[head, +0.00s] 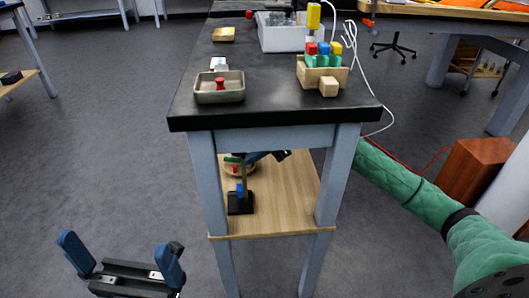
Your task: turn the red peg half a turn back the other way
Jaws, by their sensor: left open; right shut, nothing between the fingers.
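Several red things are in view, and I cannot tell which is the task's peg. A small red peg (219,84) stands upright in a shallow grey metal tray (207,97) on the black tabletop. My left gripper (120,260) is open and empty, low over the floor.
The black tabletop (265,107) has a bare front edge. A pale box (283,38) and a yellow-topped piece stand further back. Table legs (336,175) and a wooden lower shelf (285,200) bound the space below. The floor at left is clear.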

